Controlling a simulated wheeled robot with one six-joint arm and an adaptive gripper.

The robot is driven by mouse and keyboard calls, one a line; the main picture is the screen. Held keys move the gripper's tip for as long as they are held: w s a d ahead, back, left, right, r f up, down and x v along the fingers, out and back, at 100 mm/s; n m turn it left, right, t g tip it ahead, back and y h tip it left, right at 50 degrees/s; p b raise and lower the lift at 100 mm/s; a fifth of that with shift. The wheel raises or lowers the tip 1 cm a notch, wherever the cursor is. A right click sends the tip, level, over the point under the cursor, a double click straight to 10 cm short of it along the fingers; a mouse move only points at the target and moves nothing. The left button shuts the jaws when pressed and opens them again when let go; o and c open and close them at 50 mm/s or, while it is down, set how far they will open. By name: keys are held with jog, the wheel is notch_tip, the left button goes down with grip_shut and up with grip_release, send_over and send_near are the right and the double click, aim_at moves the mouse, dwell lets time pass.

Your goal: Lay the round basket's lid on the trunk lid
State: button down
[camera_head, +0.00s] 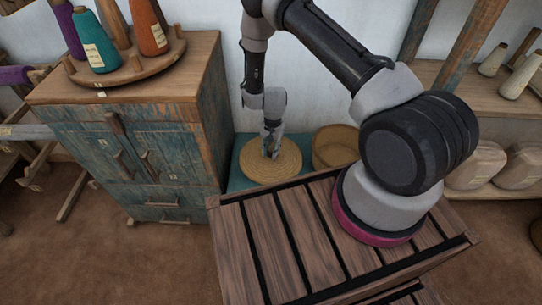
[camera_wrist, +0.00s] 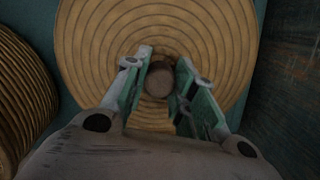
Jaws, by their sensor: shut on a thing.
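The round basket's lid (camera_head: 284,168) is a tan disc of coiled rings with a small brown knob (camera_wrist: 158,82). My gripper (camera_head: 271,150) points down over the middle of the lid, with its two fingers on either side of the knob, shut on it. In the wrist view the lid (camera_wrist: 215,45) fills the upper middle. The lid is over the teal trunk lid (camera_head: 236,183), flat and low. I cannot tell whether it touches the surface. The round basket (camera_head: 335,146) stands open to the right of the lid; it also shows at the left of the wrist view (camera_wrist: 25,95).
A worn blue wooden cabinet (camera_head: 130,150) stands close on the left, with a round rack of thread cones (camera_head: 125,65) on top. A white wall is behind. Shelves (camera_head: 455,75) with cones and wrapped bundles (camera_head: 475,165) are at the right.

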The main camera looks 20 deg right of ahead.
jog(key=shift+f, duration=1.65)
jog(key=c, duration=1.2)
grip_release()
jog(key=shift+f, duration=0.1)
jog(key=shift+o, duration=0.2)
